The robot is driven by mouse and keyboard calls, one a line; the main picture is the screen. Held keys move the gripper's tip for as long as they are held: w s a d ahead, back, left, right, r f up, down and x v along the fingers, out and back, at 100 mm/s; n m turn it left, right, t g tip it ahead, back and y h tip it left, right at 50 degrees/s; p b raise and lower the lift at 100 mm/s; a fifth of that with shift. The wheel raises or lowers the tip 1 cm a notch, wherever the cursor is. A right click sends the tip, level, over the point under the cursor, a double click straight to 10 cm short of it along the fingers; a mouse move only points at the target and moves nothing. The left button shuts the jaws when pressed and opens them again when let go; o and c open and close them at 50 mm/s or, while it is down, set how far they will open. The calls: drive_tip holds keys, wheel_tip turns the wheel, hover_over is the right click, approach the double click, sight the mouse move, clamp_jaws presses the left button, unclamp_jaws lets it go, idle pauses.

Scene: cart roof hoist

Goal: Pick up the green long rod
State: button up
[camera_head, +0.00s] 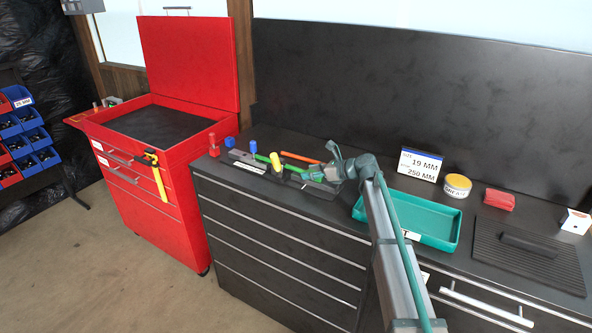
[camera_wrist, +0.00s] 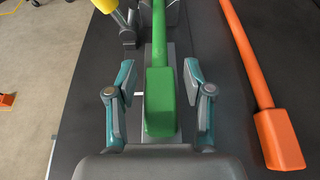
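The green long rod (camera_wrist: 160,100) has a thick block-shaped end and a thinner shaft running away to the top of the wrist view. In the head view the rod (camera_head: 264,158) lies on the black cabinet top, partly hidden by a yellow-topped piece and my arm. My gripper (camera_wrist: 157,75) is open, with one teal-and-grey finger on each side of the green block end. Gaps show between the fingers and the rod. In the head view my gripper (camera_head: 318,173) is low over the cabinet; its fingertips are hard to make out there.
An orange rod (camera_wrist: 255,75) lies close to the right, and a yellow piece (camera_wrist: 105,6) stands at upper left in the wrist view. A teal tray (camera_head: 425,222), a sign (camera_head: 420,164) and a yellow tin (camera_head: 457,185) are right of the gripper. A red tool cart (camera_head: 150,165) stands left.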

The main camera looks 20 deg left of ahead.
clamp_jaws()
drive_tip(key=shift+d+r, duration=0.1)
